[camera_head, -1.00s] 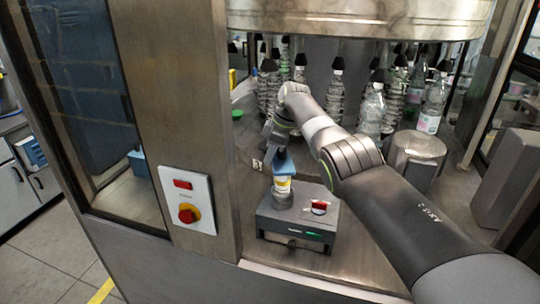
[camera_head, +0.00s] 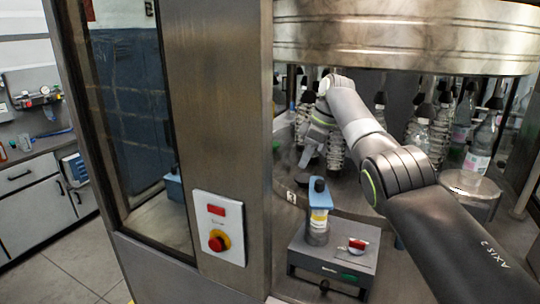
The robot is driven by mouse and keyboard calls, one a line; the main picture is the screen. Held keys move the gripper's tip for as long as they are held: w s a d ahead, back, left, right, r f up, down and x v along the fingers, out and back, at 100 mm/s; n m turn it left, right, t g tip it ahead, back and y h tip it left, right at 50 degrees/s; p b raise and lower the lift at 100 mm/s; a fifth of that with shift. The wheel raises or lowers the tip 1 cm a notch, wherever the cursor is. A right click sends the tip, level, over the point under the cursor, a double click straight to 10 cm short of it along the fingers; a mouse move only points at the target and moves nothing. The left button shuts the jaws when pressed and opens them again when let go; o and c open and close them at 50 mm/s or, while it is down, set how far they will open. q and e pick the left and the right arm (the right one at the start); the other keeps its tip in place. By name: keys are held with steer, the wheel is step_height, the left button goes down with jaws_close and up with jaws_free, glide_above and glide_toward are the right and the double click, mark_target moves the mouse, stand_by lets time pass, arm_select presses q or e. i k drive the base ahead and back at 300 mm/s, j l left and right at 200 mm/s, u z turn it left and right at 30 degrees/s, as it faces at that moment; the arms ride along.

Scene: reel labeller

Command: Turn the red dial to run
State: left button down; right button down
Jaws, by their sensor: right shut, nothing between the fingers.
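The wording on the panel is too small to read. My right gripper (camera_head: 307,160) is to the upper right of the dial, clear of it. It is shut and empty, in front of the bottles and above the grey box. My left gripper is out of view.
A grey box (camera_head: 318,268) with a green light and a red part on top stands right of the post. A blue-topped piece with a yellow label (camera_head: 319,217) stands on it. Several bottles (camera_head: 483,145) hang under the steel drum (camera_head: 400,40). Open floor lies at the lower left.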

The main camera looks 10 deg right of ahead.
mark_target(357, 248)
steer(key=k+j, duration=0.8)
